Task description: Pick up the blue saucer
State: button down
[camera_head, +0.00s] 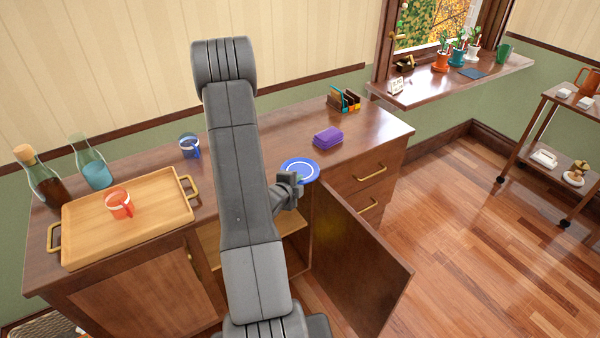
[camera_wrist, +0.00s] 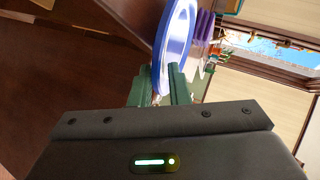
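The blue saucer (camera_head: 299,169) has a pale ring and shows at the front edge of the wooden counter in the head view. It also shows in the wrist view (camera_wrist: 176,40), edge towards the camera. My gripper (camera_head: 290,184) is at its near rim. In the wrist view my green fingers (camera_wrist: 159,88) lie on both sides of the rim and appear shut on it. I cannot tell whether the saucer rests on the counter or is slightly above it. My arm hides part of the counter.
A purple block-shaped thing (camera_head: 327,137) lies just behind the saucer. A blue mug (camera_head: 189,146) and a tray (camera_head: 160,232) with an orange mug (camera_head: 119,204) stand left. Two bottles stand behind the tray. An open cabinet door (camera_head: 358,262) juts out below.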

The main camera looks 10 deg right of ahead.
jog(key=shift+r, duration=0.1)
dwell(0.3)
notch_tip(320, 180, up, 10)
dwell(0.6)
